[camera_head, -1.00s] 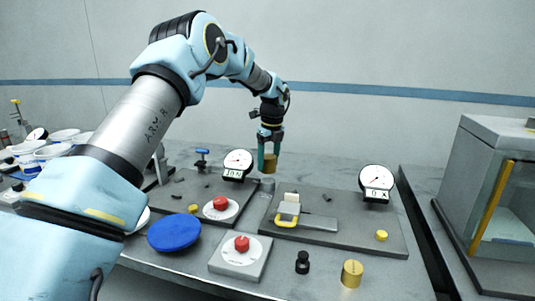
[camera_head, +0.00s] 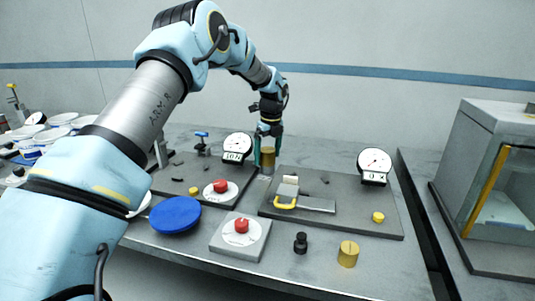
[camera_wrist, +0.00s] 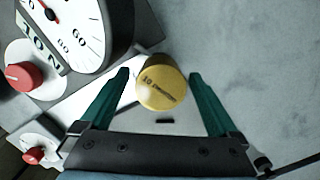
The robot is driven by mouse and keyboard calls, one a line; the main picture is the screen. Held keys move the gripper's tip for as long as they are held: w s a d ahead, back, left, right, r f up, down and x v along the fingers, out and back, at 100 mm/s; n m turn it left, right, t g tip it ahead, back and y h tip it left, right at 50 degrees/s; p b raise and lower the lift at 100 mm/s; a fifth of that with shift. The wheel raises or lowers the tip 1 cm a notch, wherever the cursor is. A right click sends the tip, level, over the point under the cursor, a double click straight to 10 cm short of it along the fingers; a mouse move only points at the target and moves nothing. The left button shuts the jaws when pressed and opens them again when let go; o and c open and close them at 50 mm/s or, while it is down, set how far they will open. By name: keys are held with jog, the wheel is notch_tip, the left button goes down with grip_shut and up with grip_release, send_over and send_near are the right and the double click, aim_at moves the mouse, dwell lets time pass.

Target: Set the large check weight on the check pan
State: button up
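A brass weight (camera_head: 267,158) with engraved lettering stands upright between the fingers of my gripper (camera_head: 268,146), at the back of the bench between the two grey base plates. A small pale round pan or post shows just under it; the weight seems to rest on it, though the contact is hard to see. In the wrist view, the engraved top of the weight (camera_wrist: 162,84) lies between my green fingertips (camera_wrist: 158,74), with gaps on both sides. My gripper looks open around it. A second brass cylinder (camera_head: 348,254) stands at the bench's front right.
Two dial gauges (camera_head: 238,148) (camera_head: 374,166) stand left and right of the weight. A yellow-handled clamp (camera_head: 288,200), a black knobbed piece (camera_head: 300,243), a red-knob block (camera_head: 241,236) and a blue disc (camera_head: 175,214) lie nearer. A glass cabinet (camera_head: 505,190) stands right.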

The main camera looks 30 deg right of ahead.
aim_at(270, 151)
jog(key=shift+r, duration=0.15)
notch_tip(270, 151, up, 12)
jog(key=s+b, duration=0.2)
jog(key=b, duration=0.1)
jog(key=a+f+n, duration=0.3)
jog(key=a+n, duration=1.2)
jog(key=a, duration=0.9)
jog(key=s+a+f+n, duration=0.1)
jog(key=s+a+n, duration=0.2)
jog(key=a, duration=0.1)
jog(key=s+a+f+n, duration=0.1)
jog(key=s+a+n, duration=0.2)
jog(key=a, duration=0.2)
jog(key=s+a+f+n, duration=0.1)
jog(key=s+a+n, duration=0.2)
jog(key=a+n, duration=0.1)
jog(key=shift+a+h, duration=0.3)
jog(key=shift+a, duration=0.2)
jog(key=s+a+f+n, duration=0.2)
jog(key=s+a+n, duration=0.4)
jog(key=s+n, duration=0.1)
jog(key=shift+s+a+f, duration=0.3)
jog(key=shift+s+a, duration=0.1)
jog(key=shift+s, duration=0.4)
